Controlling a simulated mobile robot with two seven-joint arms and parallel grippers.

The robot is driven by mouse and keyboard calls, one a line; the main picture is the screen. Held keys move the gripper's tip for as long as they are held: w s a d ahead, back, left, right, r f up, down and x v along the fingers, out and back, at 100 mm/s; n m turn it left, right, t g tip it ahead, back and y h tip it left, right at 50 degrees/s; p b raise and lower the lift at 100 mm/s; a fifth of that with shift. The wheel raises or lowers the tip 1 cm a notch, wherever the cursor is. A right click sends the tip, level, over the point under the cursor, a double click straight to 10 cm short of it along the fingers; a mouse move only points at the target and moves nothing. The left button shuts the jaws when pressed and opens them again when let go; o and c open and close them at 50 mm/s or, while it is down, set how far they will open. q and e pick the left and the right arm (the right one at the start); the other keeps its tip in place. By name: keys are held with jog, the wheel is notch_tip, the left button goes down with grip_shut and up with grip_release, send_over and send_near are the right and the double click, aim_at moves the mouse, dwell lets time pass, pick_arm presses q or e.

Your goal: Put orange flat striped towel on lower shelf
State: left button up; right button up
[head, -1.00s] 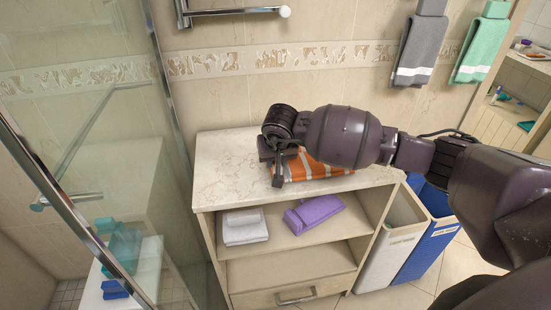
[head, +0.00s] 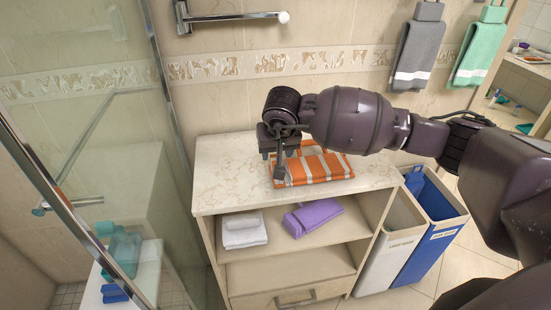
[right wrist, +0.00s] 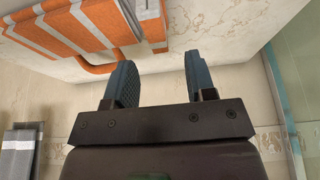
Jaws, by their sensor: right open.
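The orange towel with pale stripes (head: 318,165) lies folded flat on the marble top of the cabinet (head: 225,170). It also shows at the upper left of the right wrist view (right wrist: 90,30). My right gripper (head: 279,168) is over the towel's left end in the head view. In the right wrist view its two fingers (right wrist: 157,82) are apart with nothing between them, and the towel is beside the left finger. Below the top are two open shelf levels. The lower shelf (head: 290,268) is bare, just above a drawer. My left gripper is not in view.
The upper shelf holds a folded white towel (head: 243,230) and a purple towel (head: 313,215). White and blue bins (head: 425,225) stand right of the cabinet. A glass shower panel (head: 90,120) is at left. Grey (head: 415,55) and green (head: 478,50) towels hang on the wall.

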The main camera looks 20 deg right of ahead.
jog(key=shift+v, duration=2.7)
